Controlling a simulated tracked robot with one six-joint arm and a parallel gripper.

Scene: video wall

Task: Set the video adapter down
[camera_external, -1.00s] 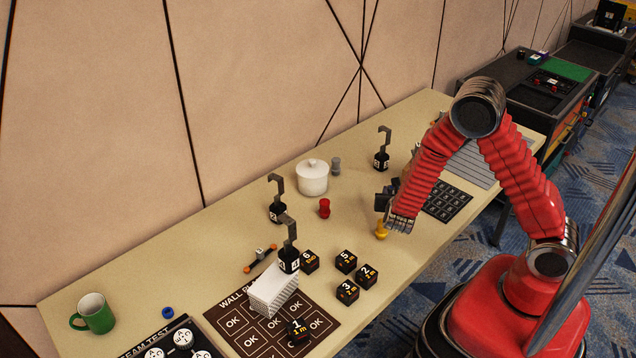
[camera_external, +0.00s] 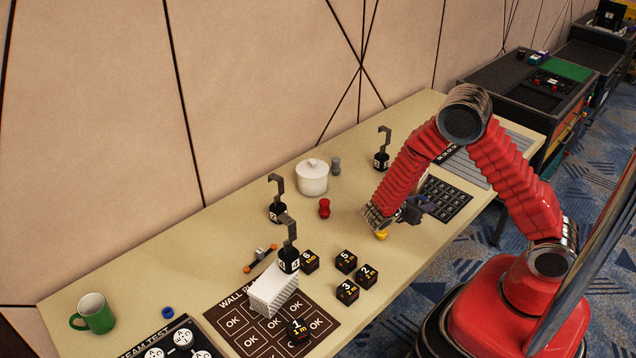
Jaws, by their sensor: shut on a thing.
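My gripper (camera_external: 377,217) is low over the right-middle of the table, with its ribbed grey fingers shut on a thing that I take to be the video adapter. The fingers and the wrist hide it, so I cannot make out its shape. A small yellow piece (camera_external: 381,236) shows right at the fingertips. Its upper part is covered by the fingers, and I cannot tell whether it is in the grip or stands just behind it. Its foot appears at table height.
A red spool-like piece (camera_external: 324,208) stands left of my gripper, with a white lidded pot (camera_external: 312,177) behind it. A black keypad (camera_external: 446,199) lies to the right. Several numbered black cubes (camera_external: 346,262) stand in front-left. Bare table lies between them and my gripper.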

